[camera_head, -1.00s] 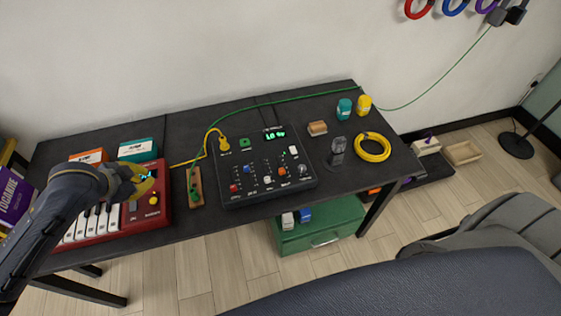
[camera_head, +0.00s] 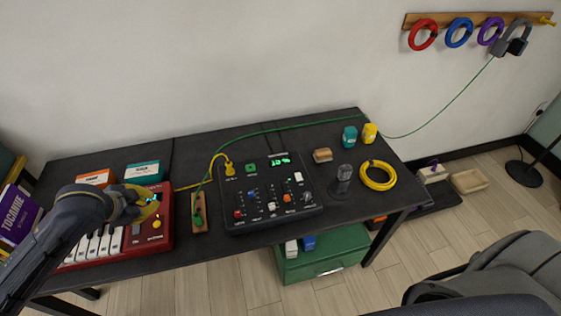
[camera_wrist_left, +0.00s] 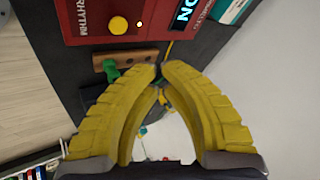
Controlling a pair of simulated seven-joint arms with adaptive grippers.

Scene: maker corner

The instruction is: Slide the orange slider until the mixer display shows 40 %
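The dark mixer (camera_head: 238,222) lies on the table's middle, with several coloured sliders and knobs. The orange slider (camera_head: 287,198) sits near its front, right of centre. The green mixer display (camera_head: 280,160) seems to read about 10 %, but the digits are small and blurred. My left gripper (camera_head: 147,209) is above the red keyboard, left of the mixer and well away from the orange slider. In the left wrist view the yellow fingers (camera_wrist_left: 160,70) come together at the tips with nothing held. My right gripper is not in view.
The red keyboard (camera_head: 157,238) and a wooden block with a green plug (camera_head: 199,212) lie between my left arm and the mixer. A yellow cable (camera_head: 228,166) plugs into the mixer's top left. A microphone (camera_head: 344,178) and a yellow cable coil (camera_head: 378,175) stand to the right.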

